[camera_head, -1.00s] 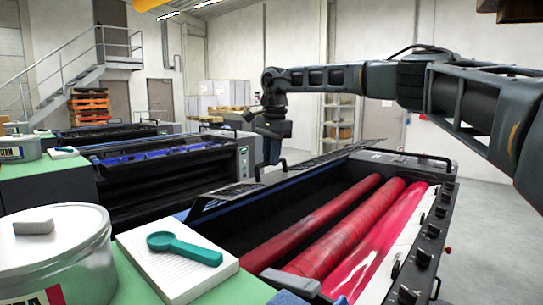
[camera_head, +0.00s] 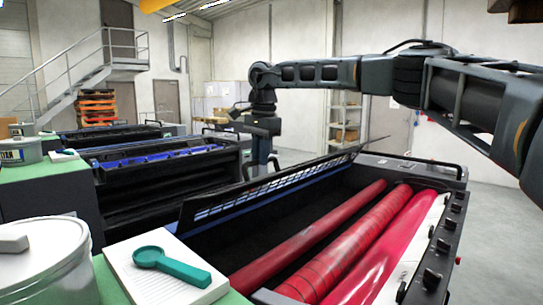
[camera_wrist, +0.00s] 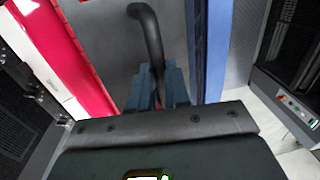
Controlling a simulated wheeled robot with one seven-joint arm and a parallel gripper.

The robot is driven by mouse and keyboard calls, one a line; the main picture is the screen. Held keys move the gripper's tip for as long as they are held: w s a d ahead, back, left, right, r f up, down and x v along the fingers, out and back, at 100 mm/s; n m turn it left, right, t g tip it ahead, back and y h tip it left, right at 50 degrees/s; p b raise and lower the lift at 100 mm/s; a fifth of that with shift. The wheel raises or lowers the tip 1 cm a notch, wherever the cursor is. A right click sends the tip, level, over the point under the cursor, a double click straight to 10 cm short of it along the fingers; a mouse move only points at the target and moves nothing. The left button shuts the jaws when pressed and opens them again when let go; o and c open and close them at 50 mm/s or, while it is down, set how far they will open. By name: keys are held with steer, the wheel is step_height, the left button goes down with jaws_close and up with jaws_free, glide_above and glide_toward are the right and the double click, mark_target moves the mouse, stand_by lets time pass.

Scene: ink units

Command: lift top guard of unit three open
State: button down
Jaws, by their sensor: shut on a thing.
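The near unit's top guard (camera_head: 290,188), a long dark slotted panel, stands tilted up along the left side of the open ink trough. Red rollers (camera_head: 330,240) show in the trough. My gripper (camera_head: 263,163) is behind the guard's upper edge, its fingertips partly hidden in the head view. In the wrist view my gripper (camera_wrist: 158,90) is shut on a bent dark handle (camera_wrist: 148,30). The grey guard surface lies behind the handle there, with red rollers to the left and a blue edge strip to the right.
A teal magnifier (camera_head: 170,265) lies on a white pad (camera_head: 118,262) beside a metal can (camera_head: 45,265) at the front left. Further dark units (camera_head: 165,180) stand to the left. Knobs (camera_head: 445,247) line the near unit's right side.

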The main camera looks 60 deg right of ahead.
steer(key=shift+w+d+r, duration=0.15)
steer(key=shift+w+r, duration=0.15)
steer(key=shift+w, duration=0.15)
steer(key=shift+w+r+p, duration=0.15)
steer(key=shift+w+p, duration=0.15)
steer(key=shift+p, duration=0.2)
steer(key=shift+w+d+r+p, duration=0.15)
steer(key=shift+w+d+p, duration=0.1)
steer(key=shift+w+p, duration=0.35)
steer(key=c, duration=1.1)
jaws_free()
step_height(320, 180, up, 8)
steer(key=b, duration=0.1)
steer(key=shift+s, duration=0.3)
steer(key=shift+a, duration=0.1)
